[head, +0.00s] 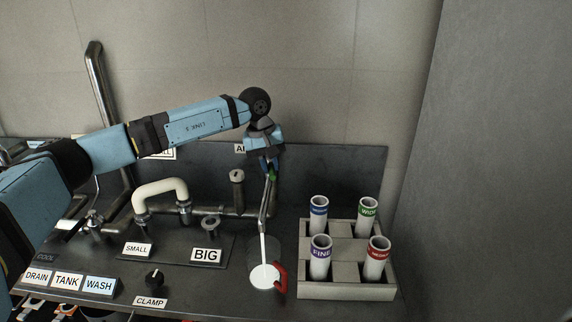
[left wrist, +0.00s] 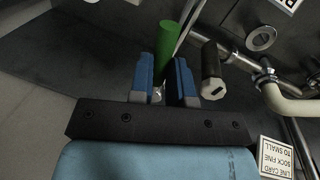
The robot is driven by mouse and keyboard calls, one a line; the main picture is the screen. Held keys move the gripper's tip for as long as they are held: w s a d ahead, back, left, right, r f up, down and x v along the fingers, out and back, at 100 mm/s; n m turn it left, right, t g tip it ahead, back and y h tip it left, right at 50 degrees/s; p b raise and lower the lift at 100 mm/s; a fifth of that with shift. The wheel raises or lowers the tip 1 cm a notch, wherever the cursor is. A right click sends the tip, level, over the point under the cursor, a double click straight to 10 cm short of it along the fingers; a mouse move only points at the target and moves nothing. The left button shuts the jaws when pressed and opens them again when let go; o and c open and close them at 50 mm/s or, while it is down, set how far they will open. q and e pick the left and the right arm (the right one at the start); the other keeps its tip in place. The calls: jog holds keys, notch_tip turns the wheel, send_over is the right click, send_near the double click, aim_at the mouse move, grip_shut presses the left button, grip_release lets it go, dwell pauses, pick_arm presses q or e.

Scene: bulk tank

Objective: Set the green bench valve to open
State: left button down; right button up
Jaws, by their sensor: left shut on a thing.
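The green bench valve shows as a green handle (left wrist: 165,42) between my blue fingertips in the left wrist view. In the head view only a small green part (head: 272,174) shows below my wrist. My left gripper (head: 268,166) reaches down to it from above and is shut on the green handle; its fingers (left wrist: 162,75) stand on either side of it. A metal spout (head: 264,208) comes down beside the valve, and a thin white stream runs from it into a clear jug with a red handle (head: 281,280). The valve's body is mostly hidden. My right gripper is out of view.
A grey rack (head: 347,291) with several labelled tubes stands right of the jug. A capped upright pipe (head: 237,190) stands close left of my gripper. A cream bent pipe (head: 160,187), signs and a black clamp knob (head: 154,279) lie further left.

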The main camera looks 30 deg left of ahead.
pick_arm(q)
jog(key=shift+a, duration=0.1)
dwell(0.4)
jog(key=c, duration=1.1)
grip_release()
jog(key=r, duration=0.4)
jog(key=s+a+r, duration=0.1)
jog(key=r, duration=0.4)
jog(key=a+r, duration=0.1)
jog(key=r, duration=0.3)
jog(key=shift+s+a+r, duration=0.15)
jog(key=shift+s+r, duration=0.05)
jog(key=shift+r, duration=0.1)
jog(key=shift+f, duration=0.1)
